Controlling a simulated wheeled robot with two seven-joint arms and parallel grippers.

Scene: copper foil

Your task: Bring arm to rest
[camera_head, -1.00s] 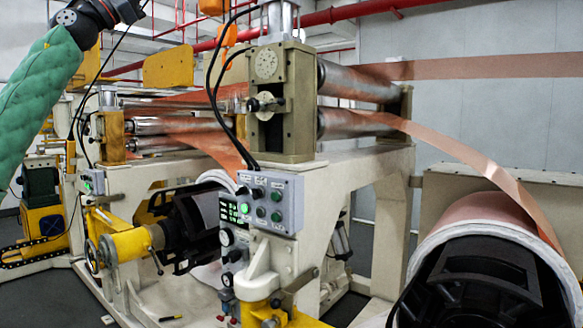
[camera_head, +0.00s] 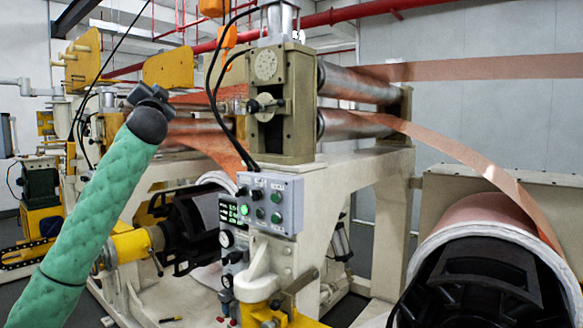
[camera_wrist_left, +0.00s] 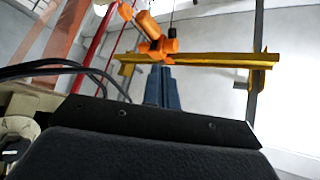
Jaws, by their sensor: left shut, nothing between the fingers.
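My left arm, in a green quilted sleeve, rises from the lower left of the head view. Its dark wrist and gripper (camera_head: 148,94) are in front of the rollers' left end and below a yellow plate. In the left wrist view, the two dark blue fingers (camera_wrist_left: 162,88) are together and empty, pointing up toward a yellow beam. My right gripper is not in view.
The roller machine (camera_head: 285,100) fills the middle, with a grey control box (camera_head: 270,204) on its front. A copper foil roll (camera_head: 478,212) is at the right. A yellow plate (camera_head: 168,67) and red pipe (camera_head: 345,14) are higher up. The wrist view shows a yellow beam (camera_wrist_left: 215,59) and orange hoist parts (camera_wrist_left: 150,32).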

